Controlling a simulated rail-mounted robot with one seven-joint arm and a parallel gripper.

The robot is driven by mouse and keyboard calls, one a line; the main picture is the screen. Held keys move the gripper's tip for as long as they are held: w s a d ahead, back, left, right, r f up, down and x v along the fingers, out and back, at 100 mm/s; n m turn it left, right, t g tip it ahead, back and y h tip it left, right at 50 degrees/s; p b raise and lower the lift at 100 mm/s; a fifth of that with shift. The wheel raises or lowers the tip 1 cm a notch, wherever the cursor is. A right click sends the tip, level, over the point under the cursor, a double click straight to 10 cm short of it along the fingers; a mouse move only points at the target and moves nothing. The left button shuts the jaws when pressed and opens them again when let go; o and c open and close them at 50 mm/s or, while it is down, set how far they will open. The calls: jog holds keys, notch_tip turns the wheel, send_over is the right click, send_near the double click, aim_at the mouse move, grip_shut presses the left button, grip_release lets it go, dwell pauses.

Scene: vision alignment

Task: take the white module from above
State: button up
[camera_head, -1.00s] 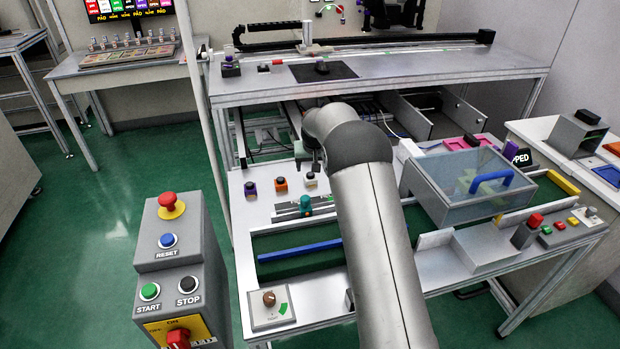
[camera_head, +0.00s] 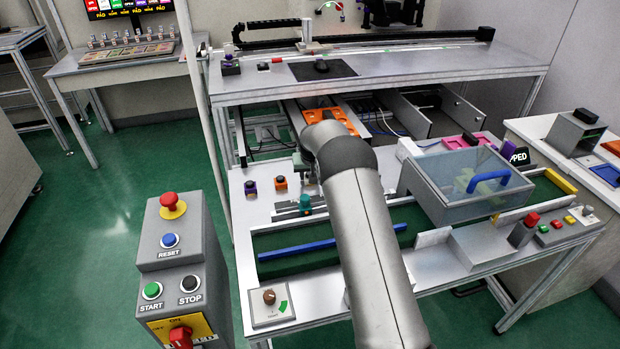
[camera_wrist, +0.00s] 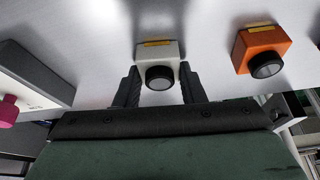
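The white module (camera_wrist: 157,50) with its black knob shows in the wrist view, upper middle, on the light metal tabletop. My gripper (camera_wrist: 159,70) has its two dark fingers spread, one on the left and one on the right of this module. The fingertips appear close to its sides; I cannot tell whether they touch it. In the head view my gripper (camera_head: 304,166) is partly hidden behind my arm, and the white module is hidden there.
An orange module (camera_head: 280,183) stands left of my gripper, with a purple module (camera_head: 250,188) beyond it. The orange module is at right in the wrist view (camera_wrist: 262,45). A grey block with a pink knob (camera_wrist: 8,108) lies at left there. A clear-lidded box (camera_head: 470,185) stands right.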

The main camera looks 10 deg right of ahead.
jog(key=shift+c, duration=0.8)
jog(key=shift+r, duration=0.15)
